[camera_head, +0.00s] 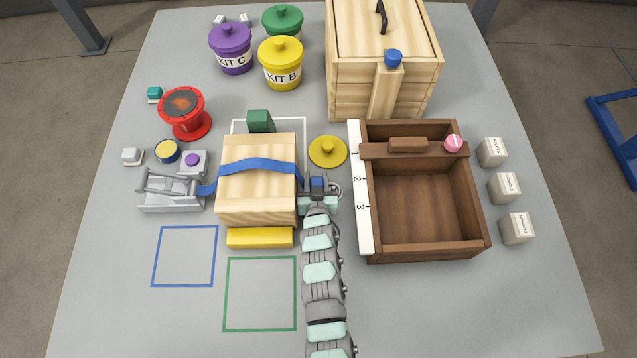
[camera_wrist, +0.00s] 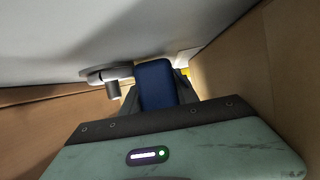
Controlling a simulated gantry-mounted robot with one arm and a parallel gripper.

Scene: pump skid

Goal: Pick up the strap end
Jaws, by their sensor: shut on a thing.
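A blue strap (camera_head: 255,165) runs from the metal ratchet buckle (camera_head: 172,188) on the left over the top of the pale wooden crate (camera_head: 250,208) to its right side. My gripper (camera_head: 318,185) is just right of the crate, low by the table. It is shut on the blue strap end (camera_wrist: 157,85), which shows between the fingers in the wrist view. In the head view my gripper partly hides the strap end. Whether the strap end touches the table cannot be told.
A brown open box (camera_head: 478,215) with a numbered white strip (camera_head: 361,190) stands close on the right. A yellow lid (camera_head: 328,152) lies just behind my gripper. A yellow block (camera_head: 260,237) is in front of the crate. A small grey hook-like fitting (camera_head: 335,190) is beside my gripper.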

